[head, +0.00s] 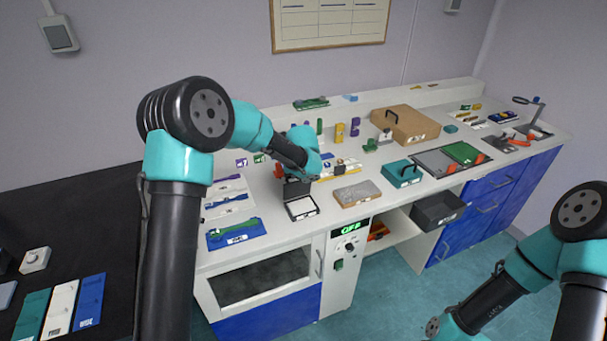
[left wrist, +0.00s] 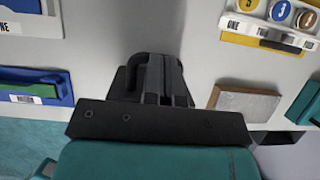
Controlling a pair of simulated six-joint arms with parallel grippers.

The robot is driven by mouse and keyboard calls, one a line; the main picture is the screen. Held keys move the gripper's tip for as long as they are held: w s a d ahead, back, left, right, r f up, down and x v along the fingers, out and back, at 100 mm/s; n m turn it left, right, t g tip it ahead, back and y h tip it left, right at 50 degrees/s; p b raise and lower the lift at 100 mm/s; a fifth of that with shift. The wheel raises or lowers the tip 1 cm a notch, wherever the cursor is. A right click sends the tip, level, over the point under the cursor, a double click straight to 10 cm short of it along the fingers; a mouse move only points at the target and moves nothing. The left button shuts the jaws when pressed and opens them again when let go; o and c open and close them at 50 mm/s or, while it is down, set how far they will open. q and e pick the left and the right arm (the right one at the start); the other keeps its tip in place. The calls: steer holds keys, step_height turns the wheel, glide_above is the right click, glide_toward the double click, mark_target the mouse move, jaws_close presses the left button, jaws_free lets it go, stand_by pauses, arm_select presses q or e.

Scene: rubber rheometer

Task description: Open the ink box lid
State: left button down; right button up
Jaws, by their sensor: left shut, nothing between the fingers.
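The ink box (head: 301,208) is a small black box with a white inside, standing on the white bench below my left gripper in the head view. A dark panel, apparently its lid (head: 291,188), stands raised at its back edge. My left gripper (head: 300,178) is right at this raised panel; I cannot tell whether they touch. In the left wrist view my left gripper (left wrist: 163,82) is shut, its fingers together with nothing between them. The box is mostly hidden behind it there. My right arm shows at the lower right of the head view, but its gripper is not visible.
A grey-topped block (head: 357,194) lies right of the box. Colour-marked trays, one blue with a green tool (head: 235,234), lie to the left. A teal case (head: 402,172) and a brown case (head: 405,124) stand further right. The bench front edge is close to the box.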

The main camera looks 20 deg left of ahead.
arm_select(q)
steer(key=shift+w+a+f, duration=0.25)
steer(key=shift+w+a, duration=0.2)
steer(key=shift+w, duration=0.05)
stand_by(0.4)
steer(key=w+a+v, duration=0.1)
steer(key=v, duration=1.2)
steer(key=shift+r, duration=0.7)
steer(key=shift+d, duration=0.1)
